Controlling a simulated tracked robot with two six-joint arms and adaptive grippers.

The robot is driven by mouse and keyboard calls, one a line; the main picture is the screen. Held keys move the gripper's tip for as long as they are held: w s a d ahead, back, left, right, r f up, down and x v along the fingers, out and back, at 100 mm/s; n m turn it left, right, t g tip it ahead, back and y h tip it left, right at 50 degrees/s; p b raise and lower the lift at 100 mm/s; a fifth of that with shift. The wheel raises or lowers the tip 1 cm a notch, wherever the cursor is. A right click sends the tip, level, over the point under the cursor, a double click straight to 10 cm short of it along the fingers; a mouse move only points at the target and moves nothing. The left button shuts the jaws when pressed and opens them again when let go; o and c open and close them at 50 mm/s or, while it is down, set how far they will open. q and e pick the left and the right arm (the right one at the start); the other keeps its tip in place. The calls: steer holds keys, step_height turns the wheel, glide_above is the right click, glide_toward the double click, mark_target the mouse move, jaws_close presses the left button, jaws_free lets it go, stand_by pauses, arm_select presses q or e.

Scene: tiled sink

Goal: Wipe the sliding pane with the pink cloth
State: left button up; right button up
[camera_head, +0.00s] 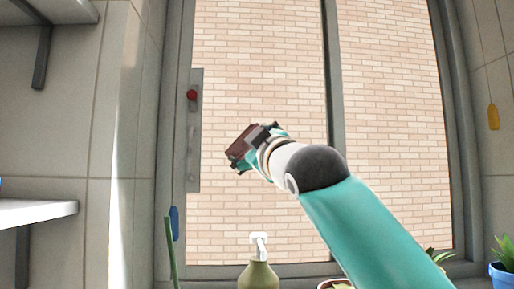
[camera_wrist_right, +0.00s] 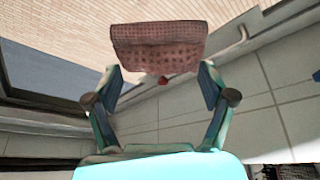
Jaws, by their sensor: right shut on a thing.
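The sliding pane (camera_head: 262,70) is the left glass of the window, with a brick wall behind it. My right gripper (camera_head: 243,150) reaches up in front of this pane, left of the pane's middle. It is shut on the pink cloth (camera_head: 237,152), which looks dark reddish here. In the right wrist view the pink cloth (camera_wrist_right: 158,42) is a flat, textured piece beyond the fingertips of the right gripper (camera_wrist_right: 160,72). I cannot tell whether the cloth touches the glass. My left gripper is not in view.
A grey handle plate (camera_head: 194,140) with a red knob (camera_head: 192,95) is on the left frame. Below stand a green soap bottle (camera_head: 258,275) and a green stick (camera_head: 171,255). A potted plant (camera_head: 503,270) is at right. Shelves (camera_head: 38,212) project at left.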

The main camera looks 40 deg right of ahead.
steer(key=shift+w+d+r+p, duration=0.1)
steer(key=shift+w+d+p, duration=0.4)
steer(key=shift+w, duration=0.2)
steer(key=shift+w+d+p, duration=0.45)
steer(key=shift+w+p, duration=0.2)
steer(key=shift+w, duration=0.1)
steer(key=shift+w+d+r+p, duration=0.1)
steer(key=shift+w+d+p, duration=0.4)
steer(key=shift+w, duration=0.2)
steer(key=shift+w+d+f+p, duration=0.2)
steer(key=shift+w+d+p, duration=0.3)
steer(key=shift+w, duration=0.25)
steer(key=shift+w+d+p, duration=0.45)
steer(key=shift+w+p, duration=0.35)
steer(key=shift+w, duration=0.05)
